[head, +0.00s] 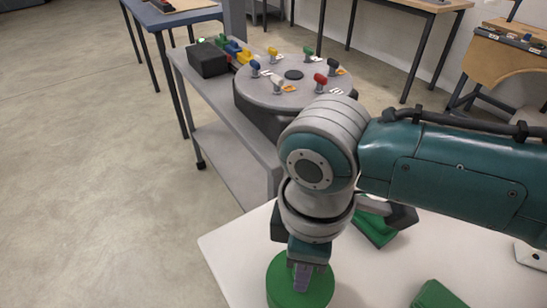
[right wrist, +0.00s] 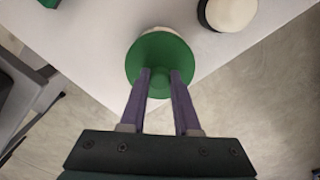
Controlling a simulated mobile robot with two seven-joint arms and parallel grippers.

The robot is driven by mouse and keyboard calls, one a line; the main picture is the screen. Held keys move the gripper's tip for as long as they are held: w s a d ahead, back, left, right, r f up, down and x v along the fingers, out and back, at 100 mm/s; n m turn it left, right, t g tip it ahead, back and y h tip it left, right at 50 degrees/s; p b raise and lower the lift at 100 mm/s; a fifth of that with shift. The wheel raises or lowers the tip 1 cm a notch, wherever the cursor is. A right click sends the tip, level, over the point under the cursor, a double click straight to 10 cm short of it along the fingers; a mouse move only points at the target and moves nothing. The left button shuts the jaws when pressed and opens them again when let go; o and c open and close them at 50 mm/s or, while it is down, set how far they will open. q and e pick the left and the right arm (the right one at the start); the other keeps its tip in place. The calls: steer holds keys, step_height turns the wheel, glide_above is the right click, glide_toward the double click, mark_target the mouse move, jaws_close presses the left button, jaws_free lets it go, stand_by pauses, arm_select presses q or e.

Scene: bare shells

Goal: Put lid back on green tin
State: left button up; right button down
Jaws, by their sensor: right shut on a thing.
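A round green lid (right wrist: 158,60) with a small knob shows in the right wrist view. My right gripper (right wrist: 160,77) has its two purple fingers shut on the knob. In the head view the gripper (head: 302,276) points down at a round green shape (head: 281,285) near the front of the white table. Some pale surface shows past the lid's far edge in the right wrist view. The tin's body is not clearly seen beneath the lid, and I cannot tell whether the lid touches it. My left gripper is not in view.
The white table (head: 235,255) also holds a green block (head: 374,232) and another green piece (head: 437,296). A cream round thing with a dark rim (right wrist: 232,12) stands near the lid. Behind, a grey bench (head: 215,148) carries a round turntable with coloured knobs (head: 293,92).

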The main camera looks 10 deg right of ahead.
steer(key=c, duration=0.6)
jaws_free()
steer(key=shift+o, duration=0.5)
steer(key=o, duration=0.4)
step_height(320, 180, up, 7)
steer(key=p, duration=0.8)
